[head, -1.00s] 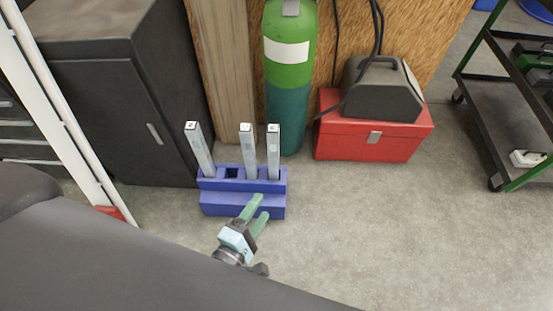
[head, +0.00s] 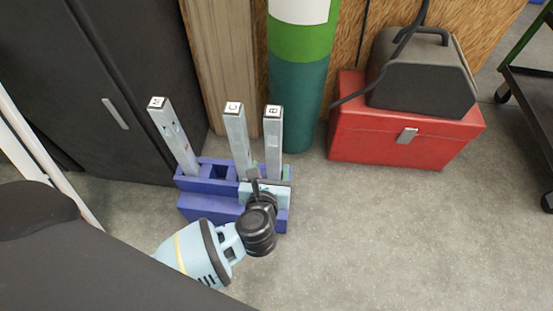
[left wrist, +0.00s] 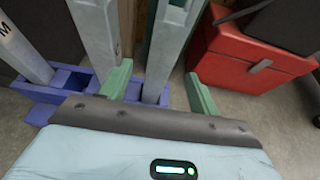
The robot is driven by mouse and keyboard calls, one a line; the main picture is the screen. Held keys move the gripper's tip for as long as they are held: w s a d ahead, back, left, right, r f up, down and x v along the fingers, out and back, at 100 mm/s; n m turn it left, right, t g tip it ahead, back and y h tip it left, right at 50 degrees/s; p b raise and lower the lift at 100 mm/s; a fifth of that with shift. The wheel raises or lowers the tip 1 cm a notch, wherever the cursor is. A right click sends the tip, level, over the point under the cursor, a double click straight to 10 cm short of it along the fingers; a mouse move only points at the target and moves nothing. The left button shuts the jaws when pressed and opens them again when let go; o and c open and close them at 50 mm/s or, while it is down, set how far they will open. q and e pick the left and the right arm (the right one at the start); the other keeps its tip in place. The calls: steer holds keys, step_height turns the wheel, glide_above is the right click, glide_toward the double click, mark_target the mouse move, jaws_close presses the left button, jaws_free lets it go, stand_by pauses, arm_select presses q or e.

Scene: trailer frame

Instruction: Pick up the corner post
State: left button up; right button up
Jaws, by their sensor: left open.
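Three upright grey metal posts stand in slots of a blue rack (head: 200,207) on the floor. Which is the corner post I cannot tell. My left gripper (head: 272,175) is open at the right post, low near the rack. In the left wrist view its green fingers (left wrist: 156,78) stand on either side of that post (left wrist: 170,45). Contact cannot be seen. My right gripper is not in view.
A green gas cylinder (head: 298,90) stands close behind the right post. A red toolbox (head: 385,138) with a dark machine (head: 420,78) on it is to the right. A dark cabinet (head: 135,90) is at left. The floor (head: 400,230) at front right is clear.

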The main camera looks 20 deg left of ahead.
mark_target(273, 160)
arm_select(q)
steer(key=shift+w+f, duration=0.1)
steer(key=shift+w, duration=0.05)
steer(key=shift+b+x, duration=0.45)
steer(key=shift+x, duration=0.75)
steer(key=shift+b+x, duration=1.1)
steer(key=shift+x, duration=0.85)
steer(key=shift+w+a+f, duration=0.1)
steer(key=shift+w+f, duration=0.25)
steer(key=shift+w, duration=0.2)
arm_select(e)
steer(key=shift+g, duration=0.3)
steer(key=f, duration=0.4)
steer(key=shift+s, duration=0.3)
arm_select(q)
steer(key=c, duration=0.9)
steer(key=shift+r, duration=0.1)
jaws_close()
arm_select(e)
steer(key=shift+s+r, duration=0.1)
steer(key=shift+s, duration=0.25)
